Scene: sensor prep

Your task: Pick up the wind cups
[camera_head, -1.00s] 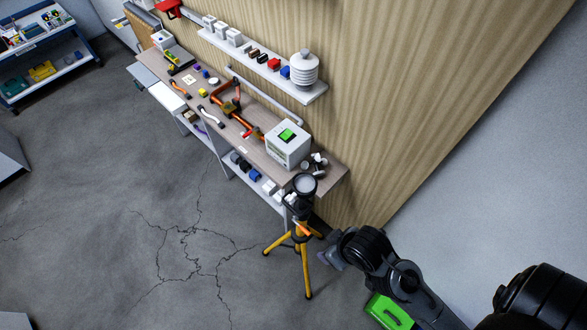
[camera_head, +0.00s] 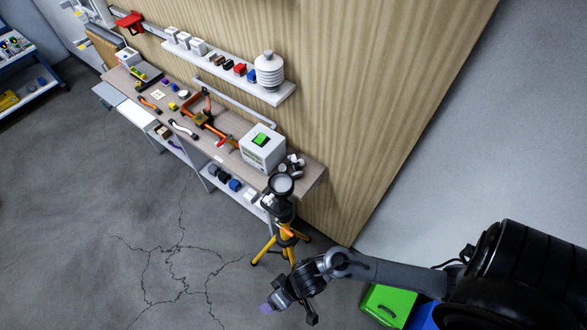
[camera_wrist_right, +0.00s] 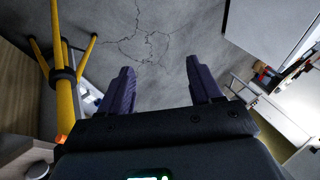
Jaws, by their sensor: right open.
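The wind cups appear to be the small cluster of grey and white rounded pieces (camera_head: 292,163) at the near right end of the workbench, beside a white box with a green top. They are small, so their exact shape is hard to tell. My right gripper (camera_head: 267,307) hangs over the floor in front of the tripod, well apart from the cups. In the right wrist view its two purple fingers (camera_wrist_right: 162,82) are spread with nothing between them. The cups cannot be made out in the wrist view. My left gripper is not in view.
A yellow-legged tripod (camera_head: 277,245) with a round-topped head stands between my right arm and the bench end. The white box (camera_head: 262,150) sits on the workbench (camera_head: 228,138). A shelf (camera_head: 215,66) hangs above. A green case (camera_head: 388,304) lies on the floor. Open floor lies left.

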